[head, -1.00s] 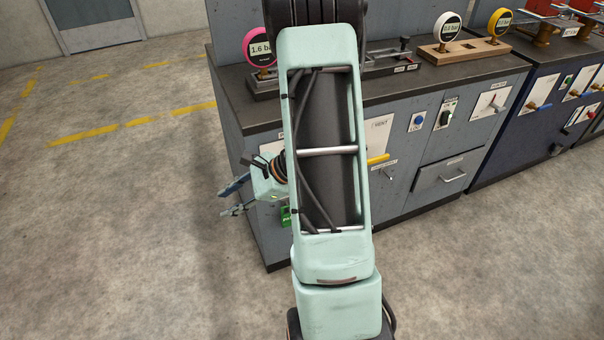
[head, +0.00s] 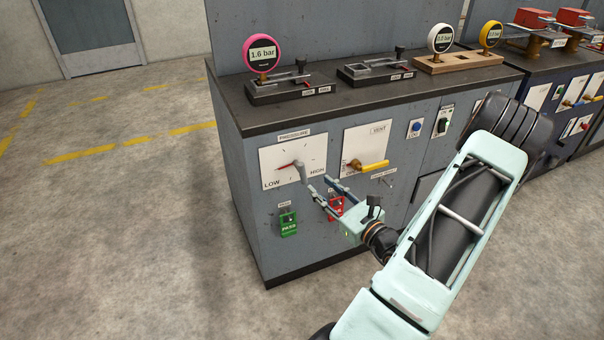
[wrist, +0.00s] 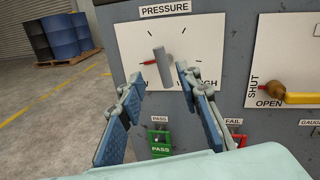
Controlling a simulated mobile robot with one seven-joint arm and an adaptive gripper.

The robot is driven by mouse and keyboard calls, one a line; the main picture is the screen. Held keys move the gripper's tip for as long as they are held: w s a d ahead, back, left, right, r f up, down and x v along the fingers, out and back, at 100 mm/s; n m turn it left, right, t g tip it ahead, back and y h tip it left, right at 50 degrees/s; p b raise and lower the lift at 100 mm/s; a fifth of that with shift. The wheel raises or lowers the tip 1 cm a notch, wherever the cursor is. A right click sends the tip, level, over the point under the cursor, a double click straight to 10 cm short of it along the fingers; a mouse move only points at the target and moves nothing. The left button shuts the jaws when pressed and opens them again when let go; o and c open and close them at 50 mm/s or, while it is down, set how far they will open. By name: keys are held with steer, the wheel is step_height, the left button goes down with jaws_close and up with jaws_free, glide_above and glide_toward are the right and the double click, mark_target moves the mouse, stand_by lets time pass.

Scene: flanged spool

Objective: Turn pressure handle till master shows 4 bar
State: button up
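The pressure handle (head: 299,172), a grey lever with a red pointer, sits on a white dial plate marked LOW and HIGH on the cabinet front. In the wrist view the handle (wrist: 162,66) stands nearly upright, and the red pointer is toward the left, low side. My gripper (head: 320,188) is open and empty, just in front of the dial's lower right. In the wrist view its fingers (wrist: 156,82) spread either side of the handle's line, apart from it. A pink-rimmed gauge (head: 262,54) reads 1.6 bar; no label shows whether it is the master.
The vent plate with its yellow handle (head: 374,166) is right of the dial. White (head: 441,38) and yellow (head: 490,35) gauges stand on the bench. Floor at left is clear.

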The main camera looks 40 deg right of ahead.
mark_target(304, 170)
steer(key=w, duration=0.3)
steer(key=w+b, duration=0.1)
steer(key=w, duration=0.3)
steer(key=w+b, duration=0.1)
steer(key=w, duration=0.2)
steer(key=shift+w+d, duration=0.25)
steer(key=shift+w, duration=0.1)
steer(key=shift+c, duration=0.3)
jaws_close()
